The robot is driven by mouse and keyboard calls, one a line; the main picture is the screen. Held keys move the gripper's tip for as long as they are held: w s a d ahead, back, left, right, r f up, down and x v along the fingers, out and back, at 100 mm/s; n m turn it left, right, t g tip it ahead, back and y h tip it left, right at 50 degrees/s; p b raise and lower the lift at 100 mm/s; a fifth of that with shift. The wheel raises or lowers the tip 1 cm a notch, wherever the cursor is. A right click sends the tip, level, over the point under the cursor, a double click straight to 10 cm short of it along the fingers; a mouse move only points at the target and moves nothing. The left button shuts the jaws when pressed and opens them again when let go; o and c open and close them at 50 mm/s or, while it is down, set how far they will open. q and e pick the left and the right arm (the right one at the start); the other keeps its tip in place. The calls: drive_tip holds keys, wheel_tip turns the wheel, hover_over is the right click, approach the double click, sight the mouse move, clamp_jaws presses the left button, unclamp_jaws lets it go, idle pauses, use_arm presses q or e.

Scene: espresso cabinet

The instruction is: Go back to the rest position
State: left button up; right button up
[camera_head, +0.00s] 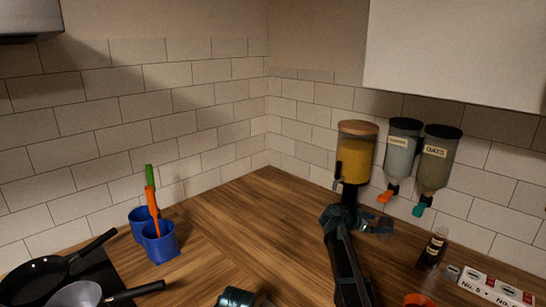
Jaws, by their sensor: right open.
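My right gripper (362,217) shows at the right of centre, at the upper end of its dark arm that comes in from the bottom edge. It is open, and I see nothing held in it. In the picture it lies just below the yellow-filled dispenser (356,152); I cannot tell whether they touch. A teal rounded part (235,298) is cut off at the bottom edge, and I cannot tell what it belongs to. No fingers of my left gripper can be made out.
Two more wall dispensers (437,158) (402,146) hang at the right. A small dark bottle (433,248) and a labelled white box (492,288) stand at the lower right. Blue cups (160,243) and pans (40,275) are at the left. The wooden counter's middle (250,225) is clear.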

drive_tip(key=b+x, duration=0.2)
drive_tip(key=x, duration=0.6)
drive_tip(key=shift+f+b, duration=0.2)
drive_tip(key=shift+b, duration=0.2)
drive_tip(key=shift+r, duration=0.25)
drive_tip(key=shift+a, duration=0.1)
